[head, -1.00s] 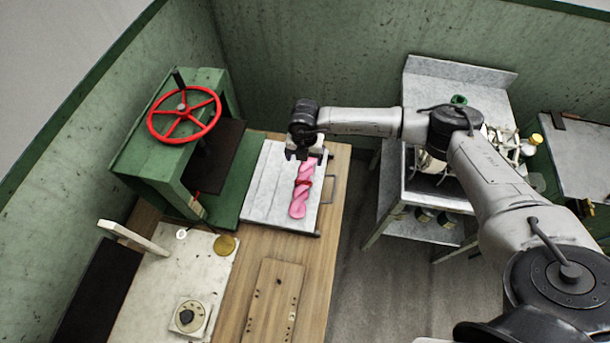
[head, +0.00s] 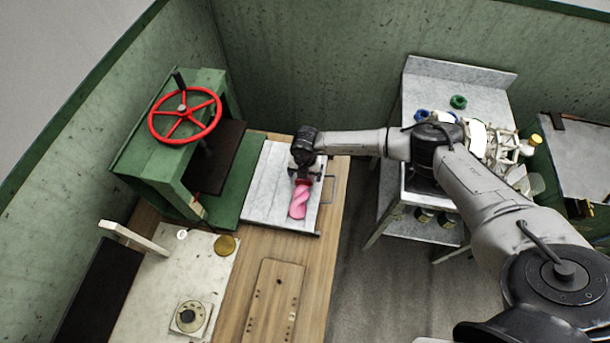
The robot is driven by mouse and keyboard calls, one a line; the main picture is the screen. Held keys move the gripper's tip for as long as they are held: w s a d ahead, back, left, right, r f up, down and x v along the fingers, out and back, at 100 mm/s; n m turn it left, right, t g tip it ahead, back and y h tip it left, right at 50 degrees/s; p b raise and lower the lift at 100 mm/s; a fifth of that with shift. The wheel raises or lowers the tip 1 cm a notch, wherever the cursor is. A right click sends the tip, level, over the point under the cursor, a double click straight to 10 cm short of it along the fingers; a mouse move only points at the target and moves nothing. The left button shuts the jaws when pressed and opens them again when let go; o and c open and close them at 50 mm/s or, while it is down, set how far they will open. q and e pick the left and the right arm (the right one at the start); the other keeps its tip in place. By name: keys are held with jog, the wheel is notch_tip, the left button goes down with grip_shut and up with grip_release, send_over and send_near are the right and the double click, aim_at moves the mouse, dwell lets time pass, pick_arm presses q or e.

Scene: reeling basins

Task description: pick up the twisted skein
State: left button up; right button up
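The twisted skein (head: 298,204) is pink and lies lengthwise on a pale grey tray (head: 262,190) on the wooden bench. My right gripper (head: 304,178) comes in from the right and points down over the skein's far part. The gripper and wrist hide the far end and the red band around the skein's middle. The fingers are small and dark here, so I cannot tell whether they are apart or closed on the skein. My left gripper is not in view.
A green press (head: 165,150) with a red handwheel (head: 185,115) stands left of the tray. A white board (head: 170,285) with a dial (head: 189,316) lies nearer. A metal cart (head: 480,92) with several spools stands right, across a floor gap.

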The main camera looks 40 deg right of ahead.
jog(key=shift+c, duration=0.2)
jog(key=c, duration=1)
